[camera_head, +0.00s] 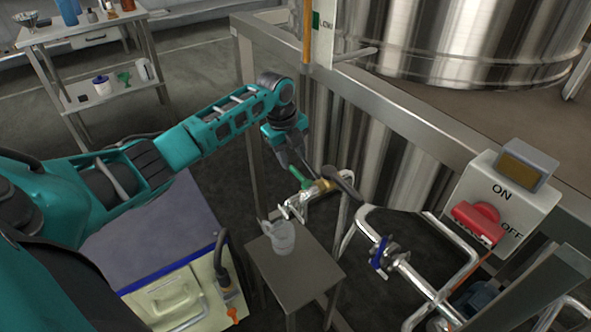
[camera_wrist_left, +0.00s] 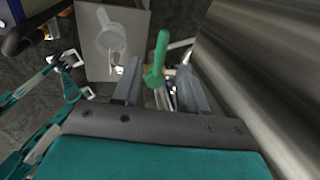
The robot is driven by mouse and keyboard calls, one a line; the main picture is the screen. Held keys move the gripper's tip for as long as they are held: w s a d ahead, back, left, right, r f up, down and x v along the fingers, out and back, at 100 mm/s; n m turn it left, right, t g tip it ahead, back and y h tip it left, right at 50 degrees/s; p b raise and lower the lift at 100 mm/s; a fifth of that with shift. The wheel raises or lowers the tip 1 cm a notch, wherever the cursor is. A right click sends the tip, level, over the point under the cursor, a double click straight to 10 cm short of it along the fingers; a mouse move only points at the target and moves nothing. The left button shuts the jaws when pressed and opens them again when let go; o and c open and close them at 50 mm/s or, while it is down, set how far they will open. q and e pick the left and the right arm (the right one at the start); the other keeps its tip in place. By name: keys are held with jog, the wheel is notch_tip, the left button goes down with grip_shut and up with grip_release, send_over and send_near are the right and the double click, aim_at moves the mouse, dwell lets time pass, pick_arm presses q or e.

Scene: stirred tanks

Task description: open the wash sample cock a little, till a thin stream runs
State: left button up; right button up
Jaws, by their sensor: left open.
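The sample cock has a green lever handle (camera_head: 299,174) and a brass body (camera_head: 319,189), with a bright metal spout over the small table. My left gripper (camera_head: 298,164) is at the green handle, fingers pointing down. In the left wrist view the green handle (camera_wrist_left: 158,55) stands between the two spread fingers of my left gripper (camera_wrist_left: 158,66), which is open; I cannot tell whether either finger touches it. A clear jug (camera_head: 282,238) stands below the spout, and it also shows in the left wrist view (camera_wrist_left: 110,40). I can make out no stream. My right gripper is not in view.
The jug is on a small grey table (camera_head: 290,277). A blue-handled valve (camera_head: 380,253) sits on bright pipework to the right. A switch box (camera_head: 498,205) with a red knob is mounted at the right. A steel tank (camera_head: 455,40) and its frame stand close behind the cock.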

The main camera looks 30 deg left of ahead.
aim_at(296, 171)
pick_arm(q)
jog(key=f, duration=0.2)
jog(key=w+f+b, duration=0.1)
jog(key=f, duration=0.1)
jog(key=shift+d+f, duration=0.15)
jog(key=shift+f, duration=0.25)
grip_shut()
dwell(0.4)
